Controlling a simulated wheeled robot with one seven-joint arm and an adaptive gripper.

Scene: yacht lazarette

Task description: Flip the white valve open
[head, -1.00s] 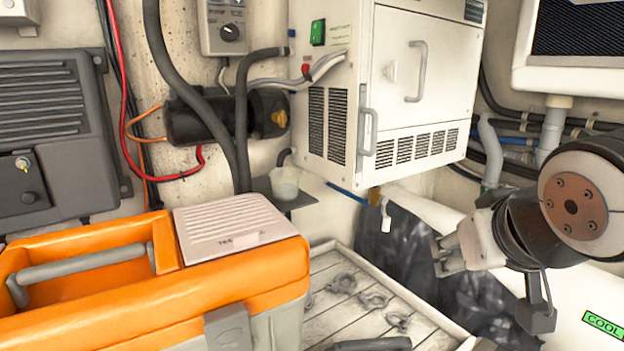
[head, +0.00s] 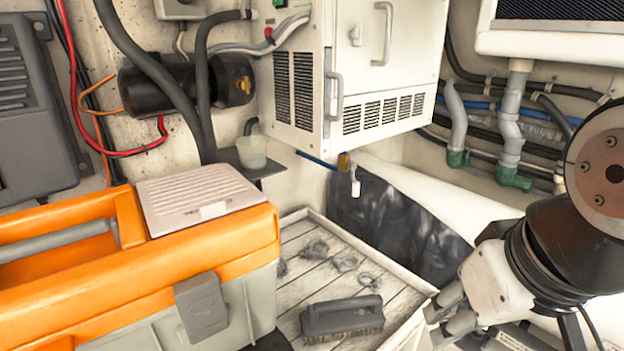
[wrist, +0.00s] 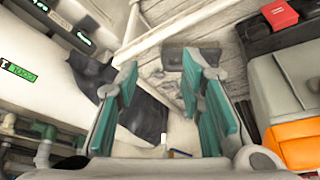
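The white valve lever (head: 355,187) hangs down from a brass fitting (head: 344,161) under the white equipment cabinet (head: 310,85), at the end of a blue pipe. My gripper (head: 438,322) is at the lower right in the head view, apart from the valve and lower in the picture. In the wrist view my gripper (wrist: 160,68) has its two teal-padded fingers spread apart with nothing held between them. Small blue and brass bits show low between the fingers there, but I cannot make out the lever clearly.
An orange toolbox (head: 262,240) stands at the left. A brush (head: 342,317) and several shackles lie on the slatted tray (head: 300,238). A dark bag (head: 410,225) lies behind the tray beside a white cylinder (head: 430,195). A cup (head: 252,152) sits on a small shelf.

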